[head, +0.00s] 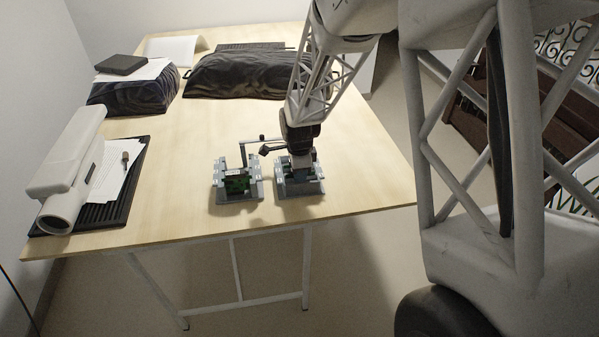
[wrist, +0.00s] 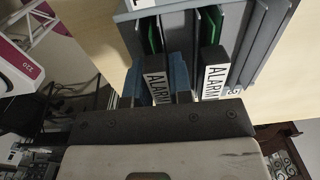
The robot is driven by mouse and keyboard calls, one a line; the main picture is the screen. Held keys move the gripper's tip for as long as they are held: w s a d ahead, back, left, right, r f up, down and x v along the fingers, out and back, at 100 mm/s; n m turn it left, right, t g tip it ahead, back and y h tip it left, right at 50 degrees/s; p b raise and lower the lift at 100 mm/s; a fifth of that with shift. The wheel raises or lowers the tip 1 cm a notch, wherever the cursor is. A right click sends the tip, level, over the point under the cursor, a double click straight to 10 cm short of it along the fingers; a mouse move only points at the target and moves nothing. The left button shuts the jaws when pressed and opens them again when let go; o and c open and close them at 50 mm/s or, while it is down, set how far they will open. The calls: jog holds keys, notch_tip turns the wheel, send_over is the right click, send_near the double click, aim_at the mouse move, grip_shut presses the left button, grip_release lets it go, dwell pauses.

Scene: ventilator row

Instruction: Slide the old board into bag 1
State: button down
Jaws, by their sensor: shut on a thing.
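My gripper (head: 300,158) points down at the right-hand grey slotted holder (head: 302,186) near the table's front edge. In the wrist view its blue fingertips (wrist: 157,76) are shut on a board with a dark front edge and a white ALARM label (wrist: 157,88). The gripped board is at the grey holder (wrist: 262,45); how deep it sits is hidden. A second ALARM-labelled board (wrist: 212,80) stands just right of the fingers, and green board faces show behind. I cannot tell which thing is bag 1.
A second grey holder (head: 237,190) with a green board stands close on the left, with a thin dark bracket behind it. A white cylindrical device (head: 68,165) lies on a black mat at the left. Dark draped mounds (head: 240,75) are at the back. The table's middle is clear.

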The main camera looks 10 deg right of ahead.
jog(key=shift+s+f, duration=0.25)
jog(key=shift+f, duration=0.45)
jog(key=c, duration=1.2)
grip_release()
jog(key=shift+o, duration=1.3)
jog(key=shift+s+f, duration=0.1)
jog(key=shift+w+r, duration=0.15)
jog(key=shift+r, duration=1.55)
jog(key=shift+w+r, duration=0.15)
jog(key=shift+r, duration=2.1)
jog(key=shift+r, duration=0.1)
